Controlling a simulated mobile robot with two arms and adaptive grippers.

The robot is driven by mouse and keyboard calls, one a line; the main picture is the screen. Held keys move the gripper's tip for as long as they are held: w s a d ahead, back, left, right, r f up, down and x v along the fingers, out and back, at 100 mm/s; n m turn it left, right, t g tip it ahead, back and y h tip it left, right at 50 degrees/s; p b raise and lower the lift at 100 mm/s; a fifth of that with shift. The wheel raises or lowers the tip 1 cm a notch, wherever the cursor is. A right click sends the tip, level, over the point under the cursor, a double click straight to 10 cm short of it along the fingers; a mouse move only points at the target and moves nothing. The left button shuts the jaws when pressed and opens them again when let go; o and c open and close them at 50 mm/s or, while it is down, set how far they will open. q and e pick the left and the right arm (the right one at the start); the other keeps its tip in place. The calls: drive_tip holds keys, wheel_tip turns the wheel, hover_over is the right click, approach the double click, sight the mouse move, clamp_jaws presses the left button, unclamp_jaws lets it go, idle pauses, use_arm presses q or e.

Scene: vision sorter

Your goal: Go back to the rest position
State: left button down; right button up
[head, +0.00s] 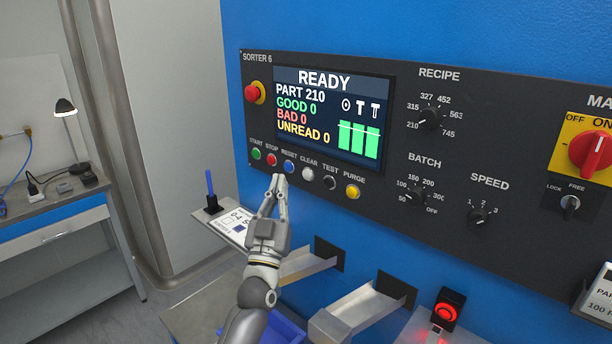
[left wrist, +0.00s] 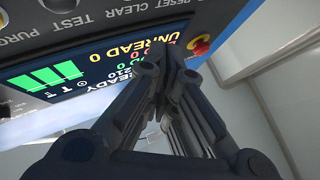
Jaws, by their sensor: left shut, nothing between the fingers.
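My left gripper (head: 278,183) is in front of the sorter's control panel (head: 400,215), just below the row of buttons, with its fingertips pointing up. Its fingers are shut with nothing between them. In the left wrist view its closed fingers (left wrist: 168,62) show against the panel. The fingertips are near the blue RESET button (head: 289,166) and the red STOP button (head: 272,159); I cannot tell whether they touch the panel. The screen (head: 330,110) reads READY, PART 210, GOOD 0, BAD 0, UNREAD 0. My right gripper is in neither view.
A red emergency button (head: 252,93) stands out at the panel's left. Metal chutes (head: 362,310) stick out below the panel. A blue bin (head: 288,328) sits under them. A card on a small shelf (head: 228,228) is left of my gripper. A workbench (head: 55,215) stands at far left.

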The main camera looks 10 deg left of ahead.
use_arm(q)
drive_tip(key=shift+h, duration=0.3)
drive_tip(key=s+f+m+g+h, duration=0.1)
drive_tip(key=s+f+g, duration=0.35)
drive_tip(key=f, duration=0.35)
drive_tip(key=s+d+f+m+g, duration=0.1)
drive_tip(key=s+f+g, duration=0.2)
drive_tip(key=s+f, duration=0.35)
drive_tip(key=s+f+m+g+h, duration=0.1)
drive_tip(key=s+f+g, duration=0.3)
drive_tip(key=f, duration=0.6)
drive_tip(key=s+a+f+n+g+y, duration=0.1)
drive_tip(key=s+a+f+g+y, duration=0.3)
drive_tip(key=s, duration=1)
drive_tip(key=s+a+f+g+h, duration=0.1)
drive_tip(key=s+a+f+g, duration=0.35)
drive_tip(key=s, duration=0.85)
wheel_tip(320, 180, down, 28)
drive_tip(key=s+d+g, duration=0.2)
drive_tip(key=g, duration=0.1)
drive_tip(key=s+a+f+g, duration=0.1)
drive_tip(key=s+a+f, duration=0.2)
drive_tip(key=s+f, duration=1.3)
drive_tip(key=shift+s+b, duration=0.25)
drive_tip(key=shift+b, duration=0.05)
